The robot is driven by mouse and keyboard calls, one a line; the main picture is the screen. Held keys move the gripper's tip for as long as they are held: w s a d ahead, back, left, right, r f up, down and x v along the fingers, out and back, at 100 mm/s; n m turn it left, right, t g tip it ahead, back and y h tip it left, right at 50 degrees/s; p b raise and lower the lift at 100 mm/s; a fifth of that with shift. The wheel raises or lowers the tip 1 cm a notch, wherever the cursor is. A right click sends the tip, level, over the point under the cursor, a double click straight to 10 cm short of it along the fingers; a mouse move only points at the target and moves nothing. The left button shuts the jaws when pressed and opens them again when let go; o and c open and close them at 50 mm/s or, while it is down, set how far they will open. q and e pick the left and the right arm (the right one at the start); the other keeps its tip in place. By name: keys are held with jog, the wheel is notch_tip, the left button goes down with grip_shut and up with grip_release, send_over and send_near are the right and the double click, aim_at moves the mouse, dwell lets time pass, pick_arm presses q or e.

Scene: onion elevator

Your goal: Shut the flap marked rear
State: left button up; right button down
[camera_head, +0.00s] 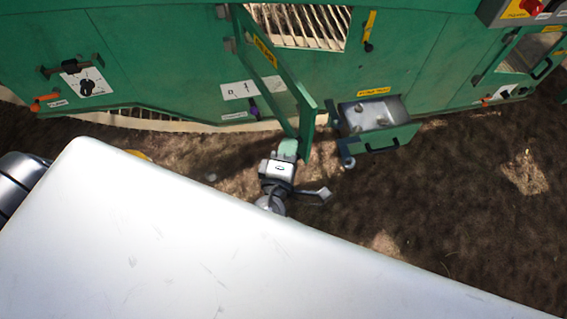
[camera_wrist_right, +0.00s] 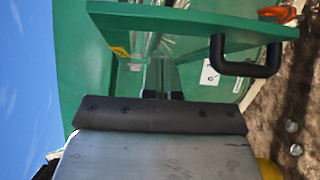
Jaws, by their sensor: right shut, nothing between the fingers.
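A green flap (camera_head: 272,75) stands swung open from the green machine, hinged at the left side of a slatted opening (camera_head: 300,26). It carries a yellow label (camera_head: 265,51) too small to read. My right gripper (camera_head: 288,148) is shut and empty beside the flap's free end, on its left side; I cannot tell whether they touch. In the right wrist view, a green panel (camera_wrist_right: 180,28) with a black handle (camera_wrist_right: 246,56) fills the top, beyond the dark gripper body. The fingertips show poorly there. My left gripper is not in view.
A latch with a yellow handle (camera_head: 369,32) is right of the opening. An open drawer (camera_head: 378,122) juts out right of the flap, close to its free end. Another opening (camera_head: 525,52) is at the far right. Brown ground (camera_head: 450,190) lies clear at the right.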

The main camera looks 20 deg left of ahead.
aim_at(307, 128)
jog(key=shift+w+d+p, duration=0.25)
jog(key=shift+w+d, duration=0.35)
jog(key=shift+w, duration=0.25)
jog(key=shift+w+d+p, duration=0.2)
jog(key=shift+w+d, duration=0.4)
jog(key=shift+w, duration=0.25)
